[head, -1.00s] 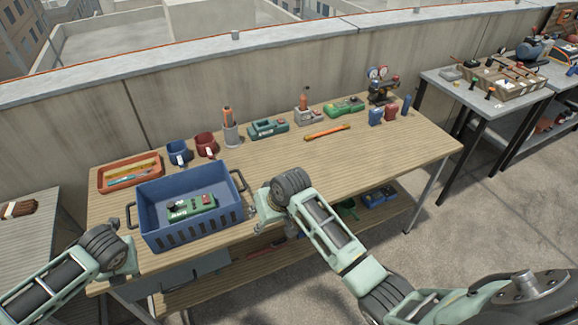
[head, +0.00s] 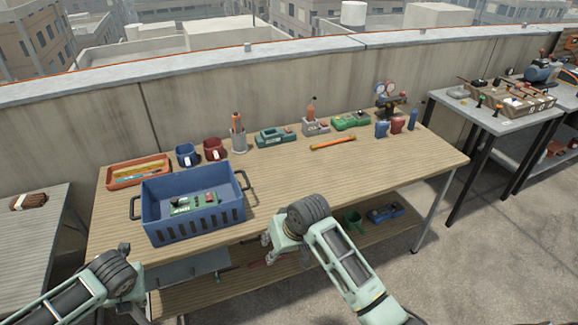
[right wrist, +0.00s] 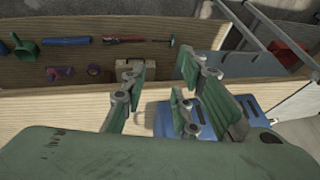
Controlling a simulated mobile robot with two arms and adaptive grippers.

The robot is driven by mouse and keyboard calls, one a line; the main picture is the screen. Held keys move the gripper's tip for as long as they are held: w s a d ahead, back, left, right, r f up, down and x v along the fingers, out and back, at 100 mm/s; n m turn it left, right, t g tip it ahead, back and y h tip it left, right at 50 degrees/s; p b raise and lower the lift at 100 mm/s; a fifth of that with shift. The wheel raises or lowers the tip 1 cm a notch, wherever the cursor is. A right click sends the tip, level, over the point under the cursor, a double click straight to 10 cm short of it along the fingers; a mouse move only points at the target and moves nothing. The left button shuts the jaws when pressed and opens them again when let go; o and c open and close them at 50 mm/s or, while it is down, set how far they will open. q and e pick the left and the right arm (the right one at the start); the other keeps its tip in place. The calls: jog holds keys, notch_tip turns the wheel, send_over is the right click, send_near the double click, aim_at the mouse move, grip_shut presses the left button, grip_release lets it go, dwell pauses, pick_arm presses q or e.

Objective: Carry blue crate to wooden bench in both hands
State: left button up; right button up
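The blue crate (head: 200,223) stands upright on the left part of the wooden bench (head: 330,180), with a dark handle at each end.
An orange tray (head: 125,174), two mugs and a pen cup stand behind the crate; tools and bottles line the bench's back. The front middle and right of the benchtop are clear. A lower shelf (head: 240,280) holds tools. Grey tables stand on both sides.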

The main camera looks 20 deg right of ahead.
jog(key=v, duration=0.9)
jog(key=shift+r, duration=0.35)
